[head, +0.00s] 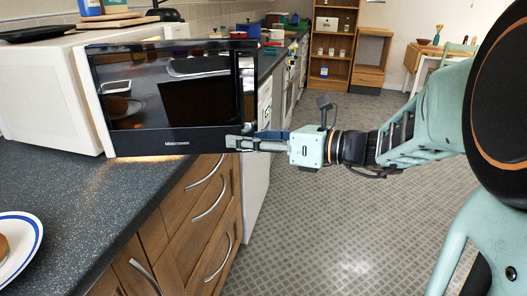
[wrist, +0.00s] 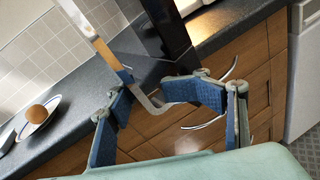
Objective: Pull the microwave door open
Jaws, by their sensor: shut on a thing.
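The microwave (head: 45,95) is a white box on the dark counter at the left of the head view. Its black glass door (head: 165,95) stands ajar, swung out from the body, with a warm glow on the counter below it. The door's dark edge (wrist: 165,30) shows in the wrist view. The metal handle (wrist: 100,42) runs down the door's free side and bends at its lower end. My gripper (head: 240,143) is at the lower right corner of the door, shut on the handle's lower end. In the wrist view its blue-padded fingers (wrist: 155,108) lie around that end.
A plate (head: 30,230) with a round brown item sits on the near counter (head: 90,215). Wooden drawers with curved metal handles (head: 210,205) lie below my gripper. The tiled floor (head: 330,220) is open to the right. Boards and a pan rest on the microwave.

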